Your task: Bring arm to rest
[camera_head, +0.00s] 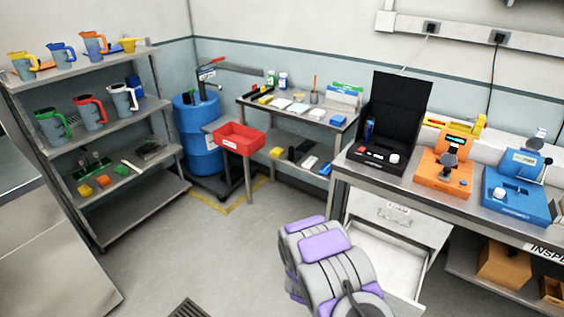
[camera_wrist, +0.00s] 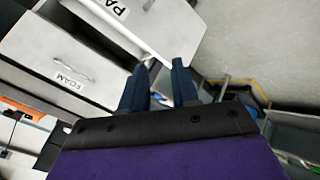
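My arm, grey with purple panels, shows at the bottom centre of the head view, in front of the workbench's open drawer (camera_head: 376,262). My gripper is hidden in that view. In the wrist view my gripper (camera_wrist: 159,66) points away from the camera with its two dark blue fingers apart and nothing visible between them. Beyond the fingers are a pale drawer front labelled FOAM (camera_wrist: 72,70) and a white panel with a partly cut-off label (camera_wrist: 150,22). I cannot tell how far the fingertips are from them.
The workbench (camera_head: 452,197) at right carries an open black case (camera_head: 402,112), an orange device (camera_head: 447,178) and a blue device (camera_head: 516,195). A shelf (camera_head: 100,120) with jugs stands at left. A blue barrel (camera_head: 198,135) and red bin (camera_head: 239,138) stand behind. The middle floor is clear.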

